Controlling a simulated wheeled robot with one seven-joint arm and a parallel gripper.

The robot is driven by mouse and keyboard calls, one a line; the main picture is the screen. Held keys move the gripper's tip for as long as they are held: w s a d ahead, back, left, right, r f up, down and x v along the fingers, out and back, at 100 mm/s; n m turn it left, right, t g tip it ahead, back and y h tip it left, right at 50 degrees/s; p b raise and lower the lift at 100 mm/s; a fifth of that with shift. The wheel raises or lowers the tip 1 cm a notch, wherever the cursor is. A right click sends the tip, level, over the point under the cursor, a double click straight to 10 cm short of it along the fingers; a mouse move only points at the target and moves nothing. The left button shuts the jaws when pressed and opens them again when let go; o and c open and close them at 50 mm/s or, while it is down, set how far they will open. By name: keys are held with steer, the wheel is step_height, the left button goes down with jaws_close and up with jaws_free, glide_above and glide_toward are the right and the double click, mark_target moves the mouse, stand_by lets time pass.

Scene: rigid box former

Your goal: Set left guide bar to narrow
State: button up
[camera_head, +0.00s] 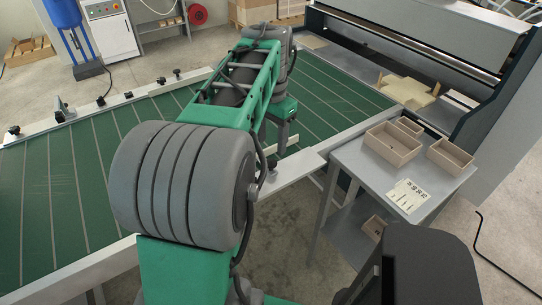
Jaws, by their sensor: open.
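A long green conveyor bed with lengthwise lines (55,190) runs across the left and middle. A pale rail with several dark knobs (130,94) lies along its far left edge. A second pale rail (290,172) runs along the near edge, mostly behind my arm. I cannot tell which of these parts is the left guide bar. My gripper (284,146) points down over the bed near the near rail, partly hidden by my arm. It is open, and I see nothing held in it. A small dark knob and a pale bar piece show beside it.
A grey side table (345,165) at right holds open cardboard boxes (393,143) and a printed sheet (408,194). The large machine (430,45) stands at the back right, with a flat carton blank (410,90) before it. A control cabinet (112,32) stands back left.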

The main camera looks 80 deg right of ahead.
mark_target(271, 162)
step_height(271, 162, down, 7)
steer(key=shift+w+r, duration=0.1)
steer(key=shift+r, duration=0.05)
steer(key=shift+c, duration=0.2)
jaws_close()
stand_by(0.3)
stand_by(0.9)
